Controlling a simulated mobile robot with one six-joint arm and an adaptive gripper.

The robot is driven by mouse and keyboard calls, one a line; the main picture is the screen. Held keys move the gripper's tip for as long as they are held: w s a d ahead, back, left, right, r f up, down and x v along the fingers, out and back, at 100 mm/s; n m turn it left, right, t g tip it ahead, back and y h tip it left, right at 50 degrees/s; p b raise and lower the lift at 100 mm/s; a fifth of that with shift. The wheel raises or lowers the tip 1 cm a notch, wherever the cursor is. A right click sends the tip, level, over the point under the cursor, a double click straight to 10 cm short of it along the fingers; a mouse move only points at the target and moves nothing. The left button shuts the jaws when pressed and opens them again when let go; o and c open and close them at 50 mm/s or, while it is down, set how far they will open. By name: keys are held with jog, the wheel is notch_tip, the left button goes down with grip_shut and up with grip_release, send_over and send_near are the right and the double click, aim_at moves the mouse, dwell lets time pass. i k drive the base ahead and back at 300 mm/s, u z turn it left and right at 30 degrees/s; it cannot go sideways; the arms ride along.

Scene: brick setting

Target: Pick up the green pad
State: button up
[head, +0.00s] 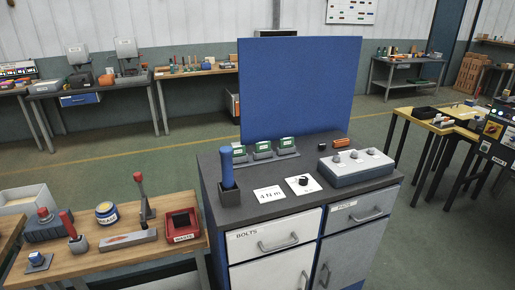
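No loose item that is plainly a green pad can be made out. The only small green things near me are three upright green-and-grey pieces with pale labels, the left one (239,152), the middle one (262,149) and the right one (288,144). They stand in a row on a grey rack (270,159) at the back of the dark cabinet top (248,204). I cannot tell if one of them is the pad. My gripper is not in view.
A blue panel (300,85) rises behind the cabinet. A blue-handled tool (227,167) stands in a dark holder at the cabinet's left. A grey knob box (356,167) sits right. The wooden bench (120,262) holds a tin (107,212), a red bin (182,225) and a lever press (143,205).

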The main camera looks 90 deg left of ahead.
aim_at(263, 146)
jog(key=u, duration=0.1)
jog(key=k, duration=1.65)
jog(key=u, duration=2.1)
jog(key=i, duration=0.2)
jog(key=u, duration=0.3)
